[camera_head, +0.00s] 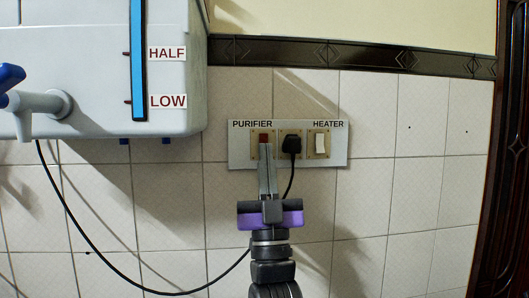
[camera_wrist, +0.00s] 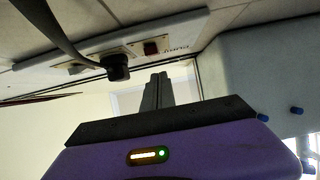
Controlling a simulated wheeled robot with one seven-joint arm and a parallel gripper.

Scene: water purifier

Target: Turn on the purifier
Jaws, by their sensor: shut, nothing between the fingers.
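That switch also shows in the wrist view (camera_wrist: 150,48). The purifier (camera_head: 90,75) is a pale wall-mounted tank at the upper left, with a blue level strip (camera_head: 138,60) and a tap (camera_head: 40,103).
A black plug (camera_head: 291,145) sits in the panel's middle socket, close right of my fingers, and its cable (camera_head: 110,281) loops down and left to the purifier. A white HEATER switch (camera_head: 320,143) is at the right. Dark wood (camera_head: 509,150) stands at the far right.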

